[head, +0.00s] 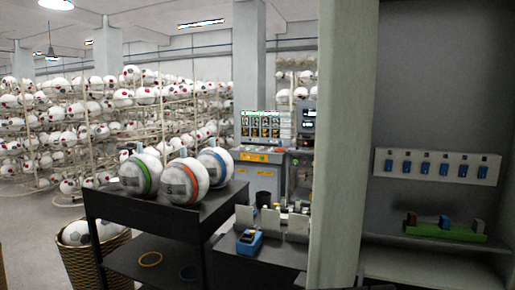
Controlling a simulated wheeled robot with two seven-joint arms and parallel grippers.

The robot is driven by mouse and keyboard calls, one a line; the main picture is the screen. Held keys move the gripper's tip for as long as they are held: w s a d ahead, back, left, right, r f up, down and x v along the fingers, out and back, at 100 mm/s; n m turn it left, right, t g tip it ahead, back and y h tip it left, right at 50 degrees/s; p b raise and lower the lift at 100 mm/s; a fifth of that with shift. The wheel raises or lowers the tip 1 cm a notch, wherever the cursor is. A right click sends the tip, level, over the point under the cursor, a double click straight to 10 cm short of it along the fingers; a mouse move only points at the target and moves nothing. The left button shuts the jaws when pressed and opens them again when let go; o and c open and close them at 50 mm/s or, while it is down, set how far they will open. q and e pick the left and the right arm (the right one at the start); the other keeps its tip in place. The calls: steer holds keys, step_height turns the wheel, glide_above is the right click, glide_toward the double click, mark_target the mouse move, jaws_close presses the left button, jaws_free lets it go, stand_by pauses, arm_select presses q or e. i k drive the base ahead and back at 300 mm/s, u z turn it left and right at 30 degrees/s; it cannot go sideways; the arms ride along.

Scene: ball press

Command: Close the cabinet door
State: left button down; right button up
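The grey cabinet (435,95) stands open at the right, so I see its inner back wall and a shelf (435,246). A tall pale grey-green panel (345,130) rises along its left side, close to me. I cannot tell if this panel is the swung-open door or the cabinet's side wall. No handle shows. The cabinet's right side and top are outside the picture. Neither of my grippers is in view.
A rack (438,167) with several blue items and a green holder (444,230) are inside the cabinet. A black cart (215,204) with three balls stands left of the panel, beside a wicker basket (84,265). A workstation (262,174) is behind.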

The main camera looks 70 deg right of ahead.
mark_target(348, 30)
steer(key=i, duration=1.25)
steer(key=z, duration=4.1)
steer(key=i, duration=0.5)
